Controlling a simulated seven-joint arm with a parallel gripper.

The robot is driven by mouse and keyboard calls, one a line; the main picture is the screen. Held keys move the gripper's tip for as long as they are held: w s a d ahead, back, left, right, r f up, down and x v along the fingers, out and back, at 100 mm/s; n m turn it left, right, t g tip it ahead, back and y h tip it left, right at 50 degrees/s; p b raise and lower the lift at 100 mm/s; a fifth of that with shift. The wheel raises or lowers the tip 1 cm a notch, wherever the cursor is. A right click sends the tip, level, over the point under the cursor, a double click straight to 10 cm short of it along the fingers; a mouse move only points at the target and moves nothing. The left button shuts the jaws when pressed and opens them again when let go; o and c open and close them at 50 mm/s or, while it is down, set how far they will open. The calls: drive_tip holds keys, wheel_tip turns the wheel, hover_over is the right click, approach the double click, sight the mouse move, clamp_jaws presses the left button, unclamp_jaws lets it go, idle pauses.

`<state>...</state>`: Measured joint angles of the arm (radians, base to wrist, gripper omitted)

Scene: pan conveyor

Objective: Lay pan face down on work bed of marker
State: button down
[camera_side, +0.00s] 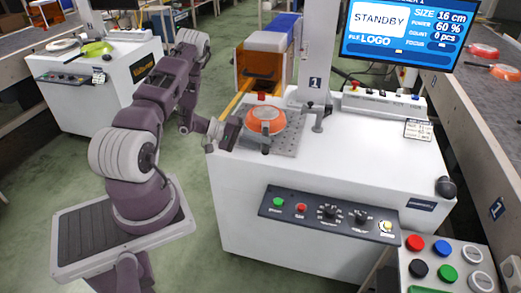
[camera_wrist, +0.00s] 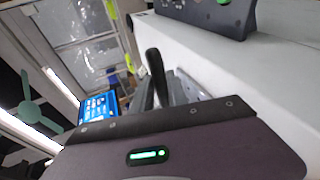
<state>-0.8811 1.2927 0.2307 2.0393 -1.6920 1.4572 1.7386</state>
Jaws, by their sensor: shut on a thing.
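The orange pan (camera_side: 265,122) is at the marker's work bed, with its pale round base turned up, so it looks face down. The work bed (camera_side: 288,142) is a grey plate with holes, partly hidden under the pan. I cannot tell whether the pan rests fully on the plate or sits slightly above it. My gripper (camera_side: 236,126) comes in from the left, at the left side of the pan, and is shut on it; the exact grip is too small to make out. In the wrist view a dark curved handle (camera_wrist: 155,70) stands beyond my gripper's body.
The screen (camera_side: 397,30) reads STANDBY. A button panel (camera_side: 328,213) is on the machine's front.

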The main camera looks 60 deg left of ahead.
drive_tip(key=w+a, duration=0.1)
drive_tip(key=a, duration=0.2)
drive_tip(key=shift+w, duration=0.35)
drive_tip(key=shift+w+a+f, duration=0.1)
drive_tip(key=shift+a+f, duration=0.05)
drive_tip(key=shift+f, duration=2)
drive_tip(key=c, duration=1.2)
unclamp_jaws()
drive_tip(key=shift+c, duration=0.2)
